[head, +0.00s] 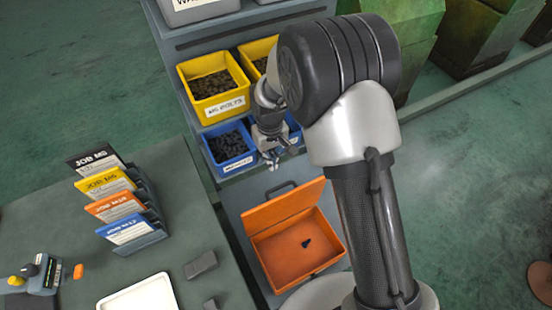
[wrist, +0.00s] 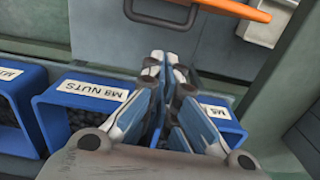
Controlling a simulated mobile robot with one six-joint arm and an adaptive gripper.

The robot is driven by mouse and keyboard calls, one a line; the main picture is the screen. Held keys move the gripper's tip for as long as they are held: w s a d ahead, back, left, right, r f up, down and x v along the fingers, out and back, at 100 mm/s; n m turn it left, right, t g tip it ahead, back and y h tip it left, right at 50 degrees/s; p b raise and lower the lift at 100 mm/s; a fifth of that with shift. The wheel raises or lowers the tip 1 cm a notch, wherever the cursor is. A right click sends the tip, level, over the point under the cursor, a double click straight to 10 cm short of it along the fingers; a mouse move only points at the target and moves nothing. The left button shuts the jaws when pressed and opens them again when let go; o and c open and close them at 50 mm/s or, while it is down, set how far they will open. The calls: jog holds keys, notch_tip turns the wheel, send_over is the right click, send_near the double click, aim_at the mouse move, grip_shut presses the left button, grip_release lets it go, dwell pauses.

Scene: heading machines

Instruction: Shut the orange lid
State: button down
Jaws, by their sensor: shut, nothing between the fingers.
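The orange lid (head: 285,207) stands raised at the back of an open orange case (head: 283,284), whose inside is visible. A dark handle (head: 281,189) shows behind the lid's upper edge. In the wrist view an orange edge (wrist: 236,9) and the dark handle (wrist: 162,20) show at the top. My gripper (head: 273,164) is behind and above the lid, in front of the blue bins, apart from the lid. In the wrist view its fingers (wrist: 165,62) are shut and empty, below the handle in the picture.
Blue bins (head: 230,147) and a yellow bin (head: 215,86) of small parts stand behind my gripper. A small dark piece (head: 307,243) lies in the case. At left, a table holds a card rack (head: 140,240) and a white tray (head: 140,296). My arm hides part of the right side.

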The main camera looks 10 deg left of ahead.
notch_tip(320, 180, down, 10)
jog(key=b, duration=0.2)
jog(key=shift+r, duration=0.15)
jog(key=shift+s, duration=0.1)
